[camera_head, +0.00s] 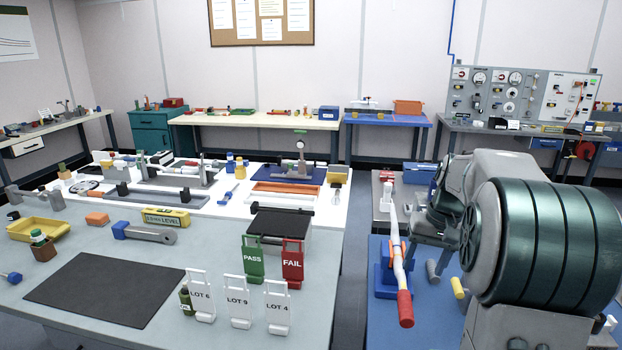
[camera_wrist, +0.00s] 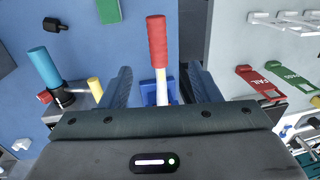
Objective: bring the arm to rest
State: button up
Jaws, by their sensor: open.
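My arm (camera_head: 530,240) fills the right side of the head view, folded above the blue-topped bench. In the wrist view my gripper (camera_wrist: 159,75) is open, its two dark fingers apart. A long tool with a red handle (camera_head: 405,308) and a white shaft rests on a blue stand (camera_head: 383,281) on that bench. In the wrist view the red handle (camera_wrist: 157,42) shows between the fingers, beyond them; I cannot tell how far. I see no contact. The gripper's fingers are hard to make out in the head view.
A grey table (camera_head: 200,255) at left holds a black mat (camera_head: 105,289), LOT cards and PASS (camera_head: 253,260) and FAIL (camera_head: 292,260) holders. A yellow-ended piece (camera_head: 457,288) lies on the blue bench near my arm. A floor gap (camera_head: 352,285) separates table and bench.

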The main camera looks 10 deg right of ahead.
jog(key=s+a+f+n+t+h, duration=0.1)
jog(key=s+a, duration=0.7)
jog(key=s, duration=0.2)
jog(key=s+a+f+n+t, duration=0.1)
jog(key=s+a+f+n, duration=0.1)
jog(key=s+a, duration=0.6)
jog(key=shift+s+a+h, duration=0.2)
jog(key=shift+s+h, duration=0.2)
jog(key=shift+s, duration=1.15)
